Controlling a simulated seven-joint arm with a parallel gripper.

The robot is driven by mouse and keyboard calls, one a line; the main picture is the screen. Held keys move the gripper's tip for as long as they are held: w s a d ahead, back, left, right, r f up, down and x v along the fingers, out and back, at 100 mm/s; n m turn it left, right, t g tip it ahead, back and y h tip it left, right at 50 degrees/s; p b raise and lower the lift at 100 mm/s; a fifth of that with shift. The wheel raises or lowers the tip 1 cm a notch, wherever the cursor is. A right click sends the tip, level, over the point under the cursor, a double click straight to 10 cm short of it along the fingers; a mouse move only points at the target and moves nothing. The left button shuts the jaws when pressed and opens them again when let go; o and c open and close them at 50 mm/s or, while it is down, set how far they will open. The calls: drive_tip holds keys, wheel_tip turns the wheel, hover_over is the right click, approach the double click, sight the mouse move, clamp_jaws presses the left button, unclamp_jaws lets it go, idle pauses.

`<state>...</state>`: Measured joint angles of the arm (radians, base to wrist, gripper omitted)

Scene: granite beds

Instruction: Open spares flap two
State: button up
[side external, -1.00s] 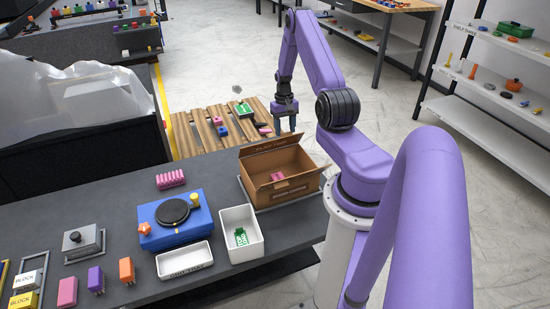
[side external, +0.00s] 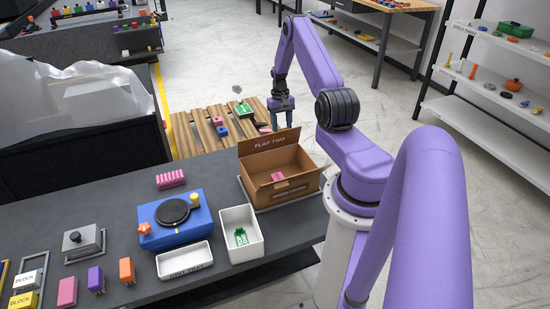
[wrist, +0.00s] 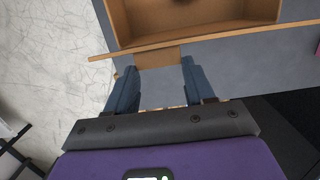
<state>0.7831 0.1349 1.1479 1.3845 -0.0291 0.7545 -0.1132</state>
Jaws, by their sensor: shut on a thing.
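The open cardboard box (side external: 290,193) stands on the dark bench, with a pink block (side external: 278,177) inside. Its back flap, lettered FLAP TWO (side external: 262,152), stands roughly upright with the lettering facing the side camera. My gripper (side external: 284,122) is at the flap's top edge, pointing down, and is shut on the flap. In the wrist view, my gripper's two dark fingers (wrist: 160,82) have a brown tab of card between them. The flap (wrist: 230,37) shows there nearly edge-on as a long strip, with the box interior beyond. The exact contact is hard to see.
A white bin (side external: 241,233) with a green item stands left of the box, beside a blue device (side external: 171,219) and a white tray (side external: 184,260). A slatted pallet (side external: 195,134) with several small items lies behind the bench. Floor right of the pallet is clear.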

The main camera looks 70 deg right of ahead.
drive_tip(key=shift+w+d, duration=0.15)
drive_tip(key=shift+w, duration=0.05)
drive_tip(key=shift+w+d+f, duration=0.3)
drive_tip(key=shift+w+d, duration=0.25)
idle(0.3)
drive_tip(key=shift+w+d+f, duration=0.4)
drive_tip(key=shift+w+d, duration=0.1)
drive_tip(key=shift+d, duration=0.05)
drive_tip(key=shift+w+d+f, duration=0.45)
drive_tip(key=shift+f, duration=0.1)
idle(0.4)
